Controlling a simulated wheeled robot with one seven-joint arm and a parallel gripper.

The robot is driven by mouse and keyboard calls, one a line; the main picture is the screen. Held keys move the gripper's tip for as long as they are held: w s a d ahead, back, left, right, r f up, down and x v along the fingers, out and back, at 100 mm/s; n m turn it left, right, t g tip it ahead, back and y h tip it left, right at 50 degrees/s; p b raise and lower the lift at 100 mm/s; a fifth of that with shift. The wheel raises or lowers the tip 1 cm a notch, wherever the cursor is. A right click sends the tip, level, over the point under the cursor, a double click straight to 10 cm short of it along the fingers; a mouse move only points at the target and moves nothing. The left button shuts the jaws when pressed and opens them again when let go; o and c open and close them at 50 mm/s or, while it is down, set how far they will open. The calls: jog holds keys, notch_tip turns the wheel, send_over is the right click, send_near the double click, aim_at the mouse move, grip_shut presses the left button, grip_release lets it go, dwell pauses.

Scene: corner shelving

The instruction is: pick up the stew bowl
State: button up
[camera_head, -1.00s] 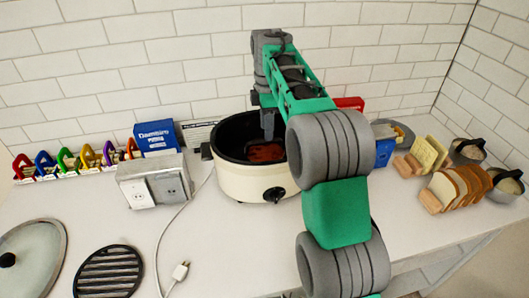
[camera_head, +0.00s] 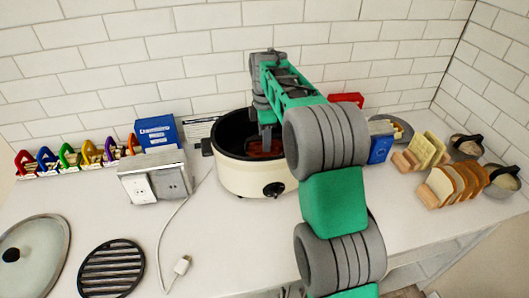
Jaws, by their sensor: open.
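A cream electric pot (camera_head: 240,178) with a black inside and a dial on its front stands against the back wall. Reddish-brown food or a vessel of it (camera_head: 272,150) shows inside, partly hidden by my arm; I cannot tell whether this is the stew bowl. My gripper (camera_head: 265,146) points down inside the pot's rim, just over the reddish contents. It is open; its tips are small and partly hidden, and I cannot tell whether they touch anything. Two grey handled bowls, one farther back (camera_head: 466,148) and one in front (camera_head: 504,179), stand at the far right.
A glass lid (camera_head: 40,250) and black grate (camera_head: 112,268) lie at front left. A socket box (camera_head: 155,178) with a cable (camera_head: 172,225) is left of the pot. Bread slices in a rack (camera_head: 455,185) stand right. Blue boxes flank the pot.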

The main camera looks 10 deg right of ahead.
jog(key=shift+c, duration=0.3)
grip_shut()
dwell(1.2)
